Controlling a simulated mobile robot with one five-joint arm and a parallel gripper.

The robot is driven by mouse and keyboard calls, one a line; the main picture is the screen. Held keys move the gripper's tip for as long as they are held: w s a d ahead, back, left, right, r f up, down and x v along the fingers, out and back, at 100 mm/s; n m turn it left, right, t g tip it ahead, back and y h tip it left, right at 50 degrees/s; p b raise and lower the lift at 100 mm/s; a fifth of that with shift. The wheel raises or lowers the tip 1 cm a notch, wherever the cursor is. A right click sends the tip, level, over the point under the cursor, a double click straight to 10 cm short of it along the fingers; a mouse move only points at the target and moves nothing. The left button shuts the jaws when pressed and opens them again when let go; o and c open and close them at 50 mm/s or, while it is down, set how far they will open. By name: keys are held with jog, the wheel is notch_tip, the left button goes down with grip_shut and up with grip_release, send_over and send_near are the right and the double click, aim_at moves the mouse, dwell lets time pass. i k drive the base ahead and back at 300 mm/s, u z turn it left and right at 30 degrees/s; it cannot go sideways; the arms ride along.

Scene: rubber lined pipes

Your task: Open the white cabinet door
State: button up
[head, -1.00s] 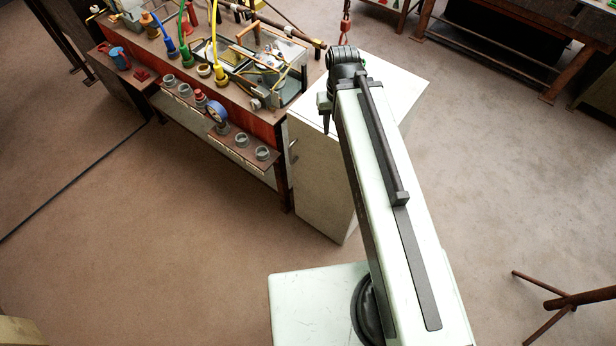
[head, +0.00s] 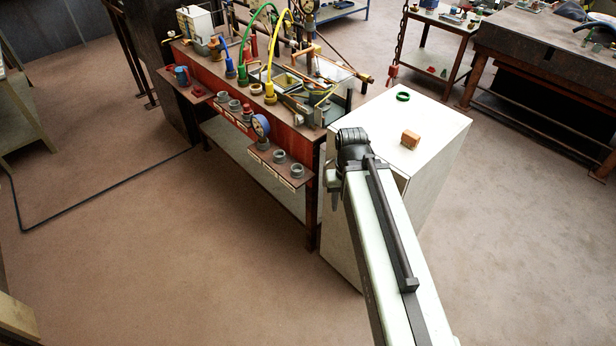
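The white cabinet (head: 425,120) stands at the right end of the workbench. Its top and right side are in view, and its front face (head: 338,240) shows to the left of my arm. My arm crosses in front and hides part of that face. I see no handle, and the door looks closed as far as it shows. My gripper (head: 333,200) hangs down at the end of the arm, in front of the upper part of the cabinet in this view. Its fingers are too small to tell open from shut, and I cannot tell whether it touches the cabinet.
A wooden block (head: 410,140) and a green ring (head: 403,96) lie on the cabinet top. The red workbench (head: 225,108), with hoses and fittings, adjoins on the left. A dark table (head: 540,50) stands at the back right. Carpet is open in front and to the right.

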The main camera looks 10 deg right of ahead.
aim_at(336, 248)
jog(key=u, duration=3.2)
jog(key=k, duration=0.95)
jog(key=z, duration=0.95)
jog(key=i, duration=1)
jog(key=u, duration=0.1)
